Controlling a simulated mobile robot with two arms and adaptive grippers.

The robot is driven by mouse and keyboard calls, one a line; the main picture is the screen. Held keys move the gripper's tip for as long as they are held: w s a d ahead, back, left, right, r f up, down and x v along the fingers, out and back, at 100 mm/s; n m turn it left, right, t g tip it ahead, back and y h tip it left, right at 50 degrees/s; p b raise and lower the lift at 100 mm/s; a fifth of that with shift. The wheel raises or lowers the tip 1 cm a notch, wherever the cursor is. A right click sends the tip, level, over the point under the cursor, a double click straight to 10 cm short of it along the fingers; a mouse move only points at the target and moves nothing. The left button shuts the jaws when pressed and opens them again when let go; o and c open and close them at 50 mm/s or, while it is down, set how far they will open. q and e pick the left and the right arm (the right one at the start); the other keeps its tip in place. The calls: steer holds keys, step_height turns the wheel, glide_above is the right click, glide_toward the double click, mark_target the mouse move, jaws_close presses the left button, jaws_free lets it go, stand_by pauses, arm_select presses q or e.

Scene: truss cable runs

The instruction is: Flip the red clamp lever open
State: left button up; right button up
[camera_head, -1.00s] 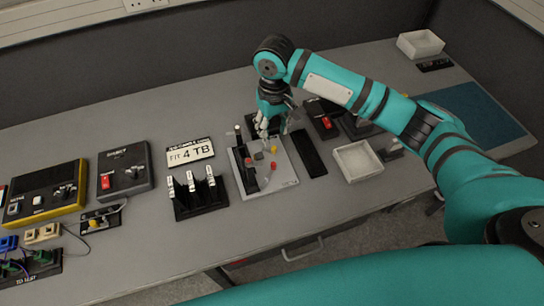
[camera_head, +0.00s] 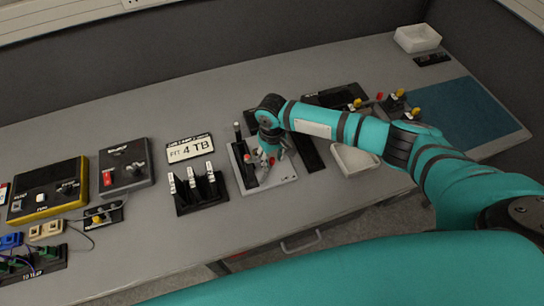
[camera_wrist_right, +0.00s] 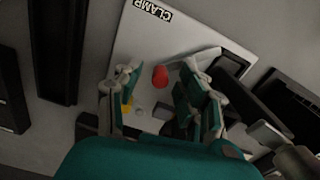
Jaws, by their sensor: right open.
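The clamp board is a light grey plate (camera_head: 283,177) on the bench, partly hidden under my right arm in the head view. Its CLAMP label (camera_wrist_right: 153,10) shows in the right wrist view. A red knob (camera_wrist_right: 160,76), apparently the lever's tip, stands over the plate there, with a small yellow part (camera_wrist_right: 127,104) near it. My right gripper (camera_wrist_right: 158,92) is open, with its fingers on either side of the red knob; I cannot tell whether they touch it. In the head view this gripper (camera_head: 268,156) is low over the plate. My left gripper is not in view.
A black holder with white-topped levers (camera_head: 199,190) stands left of the plate. A white tray (camera_head: 355,160) is to the right, partly under my arm. The bench is clear at the back left.

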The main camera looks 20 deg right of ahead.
steer(key=c, duration=0.5)
jaws_close()
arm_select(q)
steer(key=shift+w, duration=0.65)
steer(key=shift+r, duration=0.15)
arm_select(e)
steer(key=shift+a+n, duration=0.1)
steer(key=shift+n, duration=0.2)
steer(key=n, duration=0.2)
steer(key=shift+w+a+n+p, duration=0.3)
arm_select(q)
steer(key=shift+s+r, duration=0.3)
arm_select(e)
steer(key=shift+w+a+n, duration=0.1)
steer(key=shift+a+n, duration=0.2)
steer(key=shift+n, duration=0.8)
steer(key=shift+w+a+n, duration=0.1)
steer(key=shift+a+n, duration=0.2)
steer(key=shift+n, duration=0.8)
steer(key=shift+r, duration=0.1)
steer(key=o, duration=0.5)
jaws_free()
